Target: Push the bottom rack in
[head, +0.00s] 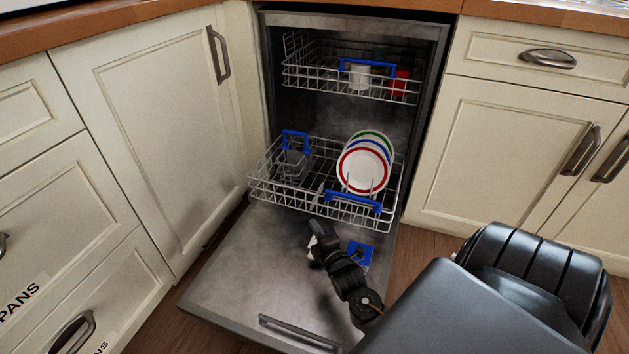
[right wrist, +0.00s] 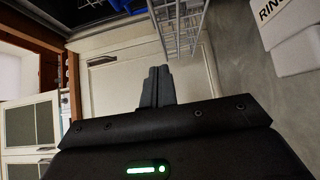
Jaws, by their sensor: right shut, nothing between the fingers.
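The bottom rack (head: 262,187) of the dishwasher is a grey wire basket, pulled partly out over the lowered door (head: 240,255). It has a blue front handle (head: 352,202) and holds several plates with coloured rims (head: 362,166) and a small basket with a blue handle (head: 294,141). My right gripper (head: 318,229) is over the door, just in front of and below the rack's front edge, apart from it as far as I can tell. In the right wrist view its fingers (right wrist: 157,86) are together and empty, with rack wires (right wrist: 182,28) ahead. My left gripper is not in view.
The top rack (head: 300,75), with a white cup (head: 359,77) and a red cup (head: 399,84), sits above. Cream cabinets (head: 140,110) flank the opening. A blue patch (head: 361,254) is on the door beside my right arm. A white labelled box (right wrist: 296,36) shows in the wrist view.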

